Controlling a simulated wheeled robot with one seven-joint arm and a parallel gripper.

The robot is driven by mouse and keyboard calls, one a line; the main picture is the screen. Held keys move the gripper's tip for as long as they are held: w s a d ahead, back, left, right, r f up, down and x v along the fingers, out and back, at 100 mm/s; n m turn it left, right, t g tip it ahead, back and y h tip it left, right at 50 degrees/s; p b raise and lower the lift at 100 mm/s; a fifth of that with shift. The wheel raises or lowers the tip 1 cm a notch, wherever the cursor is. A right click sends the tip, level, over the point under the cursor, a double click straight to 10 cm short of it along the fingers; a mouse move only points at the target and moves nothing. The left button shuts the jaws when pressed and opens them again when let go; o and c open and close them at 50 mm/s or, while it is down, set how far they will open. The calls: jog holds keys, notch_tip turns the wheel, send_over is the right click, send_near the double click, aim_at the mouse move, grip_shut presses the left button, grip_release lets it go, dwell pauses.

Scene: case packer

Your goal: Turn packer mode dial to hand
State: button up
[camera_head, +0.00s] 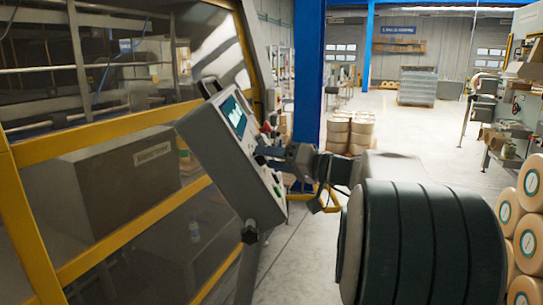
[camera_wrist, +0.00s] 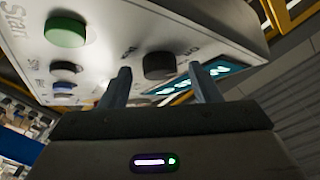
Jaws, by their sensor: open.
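The grey control panel (camera_head: 222,165) leans out from the machine in the head view and fills the top of the wrist view (camera_wrist: 110,30). A round black dial (camera_wrist: 160,66) on it lies between the two fingers of my gripper (camera_wrist: 160,76) as seen in the wrist view. My gripper is open; I cannot tell whether either finger touches the dial. In the head view my gripper (camera_head: 272,155) is at the panel's face, below the screen, and hides the dial. The small lettering beside the dial is not readable.
A green button (camera_wrist: 65,30) marked Start, another black knob (camera_wrist: 64,68) and smaller buttons share the panel. A lit screen (camera_head: 235,115) is near the dial. Yellow-framed glazing (camera_head: 110,125) stands left, a blue column (camera_head: 308,75) behind. Rolls (camera_head: 530,185) are stacked at right.

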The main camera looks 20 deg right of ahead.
jog(key=shift+w, duration=0.1)
jog(key=c, duration=1)
